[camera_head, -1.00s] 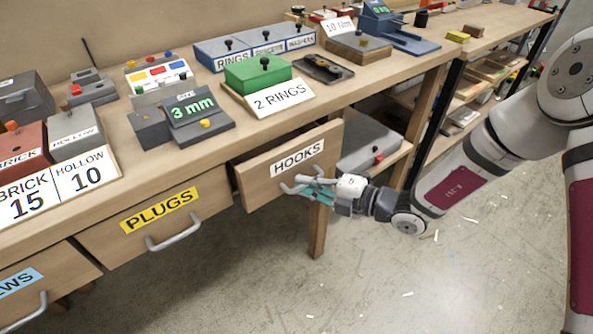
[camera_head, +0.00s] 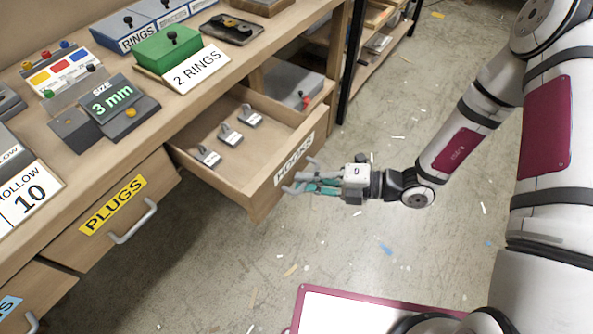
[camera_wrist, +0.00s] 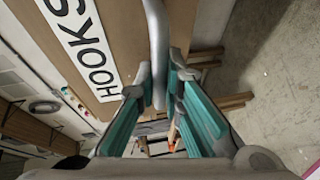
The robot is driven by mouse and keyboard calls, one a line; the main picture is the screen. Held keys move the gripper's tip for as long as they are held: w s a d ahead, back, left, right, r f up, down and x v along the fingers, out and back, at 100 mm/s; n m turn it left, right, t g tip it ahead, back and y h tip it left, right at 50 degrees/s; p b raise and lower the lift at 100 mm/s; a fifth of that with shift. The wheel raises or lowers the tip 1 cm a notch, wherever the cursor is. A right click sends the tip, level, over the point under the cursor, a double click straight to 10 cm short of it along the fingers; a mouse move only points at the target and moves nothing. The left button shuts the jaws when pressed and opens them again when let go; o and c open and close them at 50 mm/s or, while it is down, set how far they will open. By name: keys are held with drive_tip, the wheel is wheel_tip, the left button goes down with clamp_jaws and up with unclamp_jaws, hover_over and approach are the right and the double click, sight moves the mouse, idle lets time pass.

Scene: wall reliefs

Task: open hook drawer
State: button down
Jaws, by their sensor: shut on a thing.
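The hook drawer (camera_head: 253,146), a wooden drawer labelled HOOKS, stands well out from the bench. Several small grey hook pieces (camera_head: 230,135) lie spread on its floor. My gripper (camera_head: 308,185) is at the drawer's front, its teal-padded fingers shut on the grey bar handle (camera_head: 292,190). In the wrist view the handle (camera_wrist: 157,50) runs down between the fingertips (camera_wrist: 160,88), beside the HOOKS label (camera_wrist: 84,50). The handle's far end is partly hidden by the fingers.
The closed PLUGS drawer (camera_head: 125,208) is to the left. On the bench top are a green box (camera_head: 168,53), a 2 RINGS card (camera_head: 196,68) and a 3 mm size block (camera_head: 113,98). A bench leg (camera_head: 350,62) stands at the back right.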

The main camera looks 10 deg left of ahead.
drive_tip(key=shift+d, duration=0.15)
drive_tip(key=c, duration=2)
unclamp_jaws()
drive_tip(key=shift+o, duration=0.2)
drive_tip(key=d+r, duration=0.2)
drive_tip(key=d, duration=1)
